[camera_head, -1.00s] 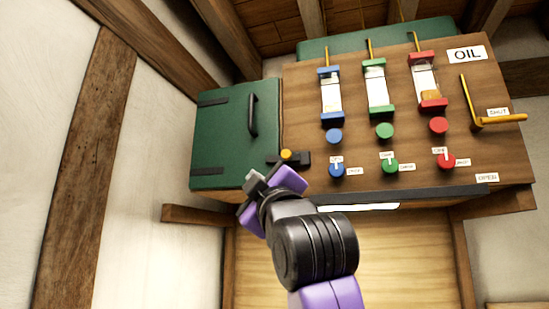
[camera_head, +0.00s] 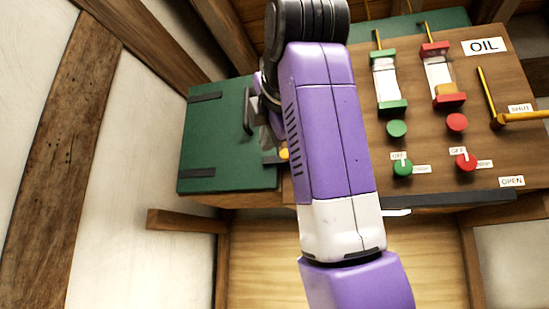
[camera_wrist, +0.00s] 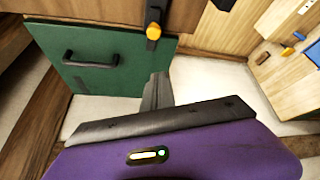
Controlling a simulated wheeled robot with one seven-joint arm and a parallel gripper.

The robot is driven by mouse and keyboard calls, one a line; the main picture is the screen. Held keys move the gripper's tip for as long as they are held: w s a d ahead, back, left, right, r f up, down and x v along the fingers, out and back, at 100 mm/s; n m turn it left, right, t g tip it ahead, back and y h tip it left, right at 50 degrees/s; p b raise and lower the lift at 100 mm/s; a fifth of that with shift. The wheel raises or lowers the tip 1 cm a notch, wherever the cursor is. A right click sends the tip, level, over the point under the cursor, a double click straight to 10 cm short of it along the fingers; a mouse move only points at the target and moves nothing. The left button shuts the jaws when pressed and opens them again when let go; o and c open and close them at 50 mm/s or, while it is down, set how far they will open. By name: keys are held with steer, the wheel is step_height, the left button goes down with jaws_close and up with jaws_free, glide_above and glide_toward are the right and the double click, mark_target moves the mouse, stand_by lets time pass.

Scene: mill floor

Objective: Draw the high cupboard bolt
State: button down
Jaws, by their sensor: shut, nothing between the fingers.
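The cupboard has a dark green door (camera_head: 215,135) with a black handle (camera_head: 248,110), and the door looks closed. The bolt is a black bar with a yellow knob (camera_head: 284,153) at the door's lower right edge. My arm covers part of it in the head view. In the wrist view the bolt (camera_wrist: 153,31) is at the top, beside the door (camera_wrist: 105,80) and its handle (camera_wrist: 90,59). My gripper (camera_wrist: 159,80) is shut and empty. Its tips show below the knob in that picture, apart from it. In the head view the gripper is mostly hidden behind my arm.
Right of the door, a wooden panel (camera_head: 450,180) carries green and red gauges and knobs, and a yellow lever (camera_head: 487,95) below the OIL sign (camera_head: 484,46). A wooden ledge (camera_head: 185,220) juts out below the cupboard. A timber post stands left.

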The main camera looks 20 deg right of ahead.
mark_target(277, 155)
steer(key=shift+f+n, duration=0.3)
steer(key=shift+n, duration=0.1)
steer(key=w+d+f+p, duration=0.15)
steer(key=w+p, duration=0.35)
steer(key=w, duration=0.5)
steer(key=d, duration=0.1)
steer(key=s+d+r, duration=0.2)
steer(key=shift+d+p, duration=0.15)
steer(key=shift+p, duration=0.25)
steer(key=shift+f, duration=0.1)
